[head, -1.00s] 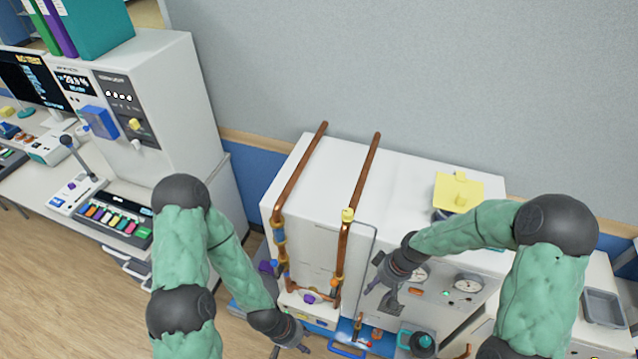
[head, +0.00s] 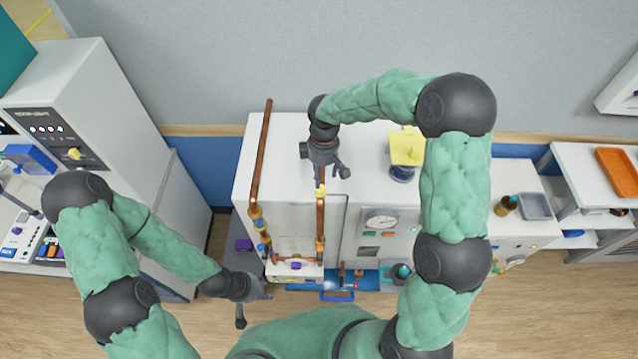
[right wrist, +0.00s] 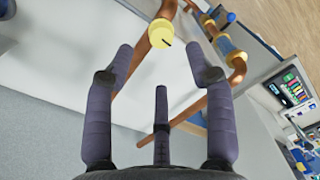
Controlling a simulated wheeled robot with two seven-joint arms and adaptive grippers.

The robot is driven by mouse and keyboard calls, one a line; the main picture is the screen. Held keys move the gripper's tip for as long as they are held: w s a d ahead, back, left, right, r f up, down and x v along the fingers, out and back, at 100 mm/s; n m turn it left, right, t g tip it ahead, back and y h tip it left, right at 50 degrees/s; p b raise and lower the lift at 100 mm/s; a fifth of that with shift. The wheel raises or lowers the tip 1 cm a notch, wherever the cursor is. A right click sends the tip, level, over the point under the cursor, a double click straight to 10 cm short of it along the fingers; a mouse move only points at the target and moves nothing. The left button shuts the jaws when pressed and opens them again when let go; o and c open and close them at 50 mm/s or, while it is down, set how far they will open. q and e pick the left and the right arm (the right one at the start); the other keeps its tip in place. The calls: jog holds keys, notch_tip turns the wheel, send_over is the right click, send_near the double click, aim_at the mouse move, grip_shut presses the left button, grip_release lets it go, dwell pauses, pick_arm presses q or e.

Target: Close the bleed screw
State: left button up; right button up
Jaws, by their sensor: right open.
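The bleed screw appears to be the round yellow cap with a dark slot line (right wrist: 160,33), at the bend of a copper pipe in the right wrist view.
A white cabinet (head: 290,140) carries the pipes, with a second copper pipe (head: 262,150) at left. A yellow-topped container (head: 405,148) stands right of my right gripper. A gauge (head: 381,220) is on the front. A blue tray (head: 368,281) lies below.

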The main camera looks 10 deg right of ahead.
aim_at(321, 188)
jog(key=f, duration=0.4)
jog(key=f+p, duration=0.1)
jog(key=f, duration=0.1)
jog(key=shift+w+a, duration=0.1)
jog(key=shift+a, duration=0.15)
jog(key=shift+f, duration=0.9)
grip_shut()
